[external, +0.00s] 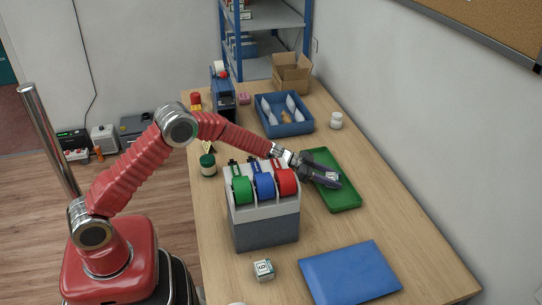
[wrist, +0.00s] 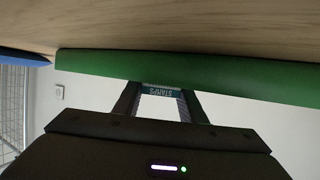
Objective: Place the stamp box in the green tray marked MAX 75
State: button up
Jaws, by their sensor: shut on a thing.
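My gripper (external: 328,178) is over the green tray (external: 345,200), which lies on the counter to the right of the tape dispenser. In the wrist view my gripper (wrist: 160,105) is shut on the stamp box (wrist: 160,91), a small box with "STAMPS" lettering that appears upside down. In the external view the stamp box is mostly hidden by the fingers. The green tray's side (wrist: 250,78) shows behind the box in the wrist view. I cannot tell whether the box touches the tray floor. The MAX 75 marking is not readable.
A grey dispenser (external: 264,225) with green, blue and red rolls stands left of the tray. A blue tray (external: 306,128) with white packets is behind. A blue folder (external: 348,275) and a small white box (external: 264,270) lie in front. A white jar (external: 336,121) stands near the wall.

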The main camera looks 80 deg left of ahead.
jog(key=shift+f, duration=0.1)
jog(key=o, duration=1.1)
jog(key=shift+s+a+r, duration=0.2)
jog(key=shift+s+r, duration=0.2)
jog(key=v, duration=1)
jog(key=shift+s+a, duration=0.2)
jog(key=shift+s, duration=0.2)
jog(key=shift+r, duration=0.1)
